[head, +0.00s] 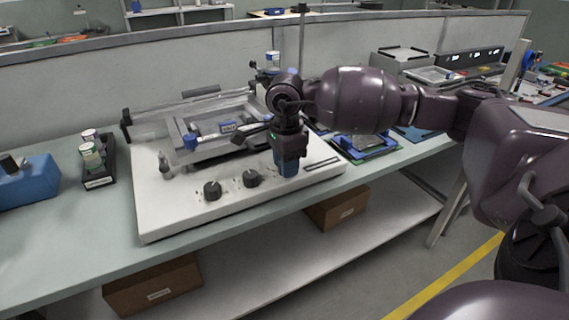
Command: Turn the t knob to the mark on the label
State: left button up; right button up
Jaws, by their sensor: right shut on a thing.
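A white panel (190,217) lies on the bench. Two black knobs stand on its front part, a left one (212,190) and a middle one (250,178). My right gripper (289,172) points down at the panel to the right of these knobs, in line with them. It is shut on the t knob, which its blue fingers hide almost wholly. The label and its mark under the gripper cannot be made out. Small dark marks show around the two visible knobs. My left gripper is not in view.
A grey metal fixture (185,150) with blue-ended parts stands on the panel behind the knobs. A dark rack (98,173) with small bottles and a blue box (28,184) are at left. A blue tray (370,152) lies at right. The panel's front strip is clear.

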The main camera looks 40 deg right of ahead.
jog(key=shift+n, duration=0.4)
jog(key=o, duration=0.7)
jog(key=shift+c, duration=0.2)
notch_tip(320, 180, up, 11)
jog(key=p, duration=0.1)
jog(key=shift+p, duration=0.35)
jog(key=shift+f, duration=0.1)
